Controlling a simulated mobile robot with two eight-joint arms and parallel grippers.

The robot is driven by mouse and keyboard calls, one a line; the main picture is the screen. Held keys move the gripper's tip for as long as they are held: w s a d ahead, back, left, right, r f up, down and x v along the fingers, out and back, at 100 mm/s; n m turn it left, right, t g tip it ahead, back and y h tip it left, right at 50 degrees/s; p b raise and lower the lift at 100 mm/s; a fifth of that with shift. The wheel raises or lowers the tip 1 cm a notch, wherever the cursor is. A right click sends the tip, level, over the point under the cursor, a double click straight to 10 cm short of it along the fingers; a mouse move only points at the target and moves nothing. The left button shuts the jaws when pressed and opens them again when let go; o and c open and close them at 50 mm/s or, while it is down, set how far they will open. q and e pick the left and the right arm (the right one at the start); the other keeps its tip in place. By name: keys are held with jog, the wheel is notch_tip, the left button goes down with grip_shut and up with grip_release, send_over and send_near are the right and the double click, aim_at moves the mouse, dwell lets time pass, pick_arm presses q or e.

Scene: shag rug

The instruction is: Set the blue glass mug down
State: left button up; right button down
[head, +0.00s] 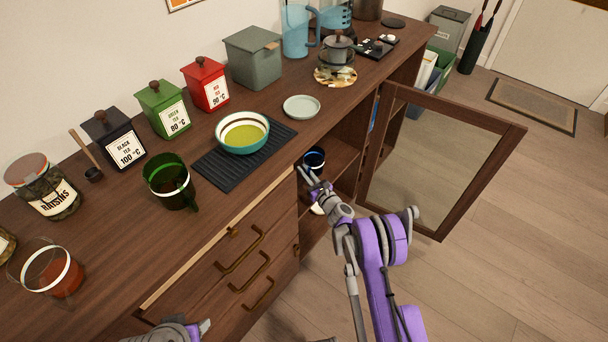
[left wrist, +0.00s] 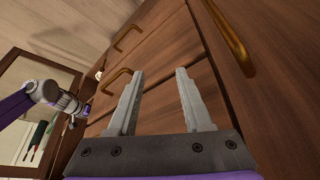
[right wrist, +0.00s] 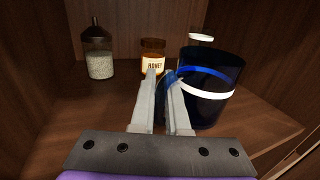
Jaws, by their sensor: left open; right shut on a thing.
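The blue glass mug (right wrist: 214,77) is dark blue with a white band and stands upright inside the open cabinet. In the head view the mug (head: 314,156) shows in the cabinet opening. My right gripper (right wrist: 161,76) is shut on the mug's blue handle, to the left of its body; it also shows in the head view (head: 307,174). The mug's base is close to the shelf (right wrist: 120,108); I cannot tell whether it touches. My left gripper (left wrist: 158,73) is open and empty in front of the drawer fronts.
A honey jar (right wrist: 153,58), a bottle of pale grains (right wrist: 98,58) and a white-lidded jar (right wrist: 200,40) stand behind in the cabinet. The glazed cabinet door (head: 440,155) hangs open at the right. The shelf's left front is clear. A green mug (head: 168,183) stands on the counter.

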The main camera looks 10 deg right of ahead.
jog(key=shift+f, duration=0.85)
jog(key=shift+f+b, duration=0.25)
jog(key=shift+b, duration=0.05)
jog(key=c, duration=0.9)
grip_release()
jog(key=shift+r, duration=0.1)
jog(key=shift+r, duration=0.25)
jog(key=p+v, duration=0.1)
jog(key=v, duration=1.1)
